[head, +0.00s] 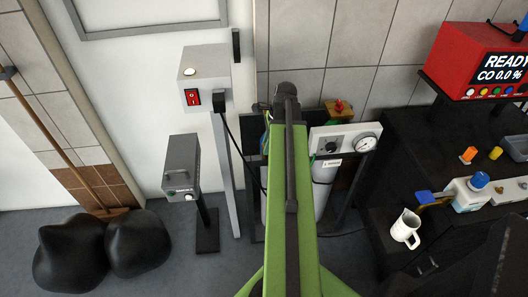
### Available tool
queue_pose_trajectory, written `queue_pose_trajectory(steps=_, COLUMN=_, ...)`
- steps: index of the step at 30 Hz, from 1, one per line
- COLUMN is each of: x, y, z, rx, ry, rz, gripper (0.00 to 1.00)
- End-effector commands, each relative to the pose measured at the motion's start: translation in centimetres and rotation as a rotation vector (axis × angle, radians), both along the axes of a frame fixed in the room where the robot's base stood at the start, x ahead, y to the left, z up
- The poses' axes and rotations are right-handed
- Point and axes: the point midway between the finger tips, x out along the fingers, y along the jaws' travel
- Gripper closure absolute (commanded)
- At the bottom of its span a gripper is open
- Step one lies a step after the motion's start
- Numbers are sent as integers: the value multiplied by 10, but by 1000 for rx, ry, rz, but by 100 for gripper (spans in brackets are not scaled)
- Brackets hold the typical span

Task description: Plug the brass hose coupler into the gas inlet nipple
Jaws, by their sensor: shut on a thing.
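My green arm reaches up the middle of the head view and ends in a dark joint. My gripper is not visible; the arm hides what lies behind and below that joint. I cannot make out the brass hose coupler or the gas inlet nipple. A white panel (328,139) with a round gauge (366,142) and a dark knob (331,147) stands just right of the arm. Behind it is a yellowish block with a red top (339,106). A pale cylinder (320,195) stands below the panel, partly behind the arm.
A grey post box (206,75) with a red switch (192,97) and a smaller grey box (180,166) stand on the left. Black sacks (70,255) lie on the floor.

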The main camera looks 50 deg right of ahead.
Motion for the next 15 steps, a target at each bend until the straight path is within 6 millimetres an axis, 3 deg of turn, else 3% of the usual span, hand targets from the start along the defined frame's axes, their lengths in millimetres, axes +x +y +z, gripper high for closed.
queue_pose_trajectory(steps=15, x=0, y=0, z=8, rx=0, ry=0, rz=0, gripper=100)
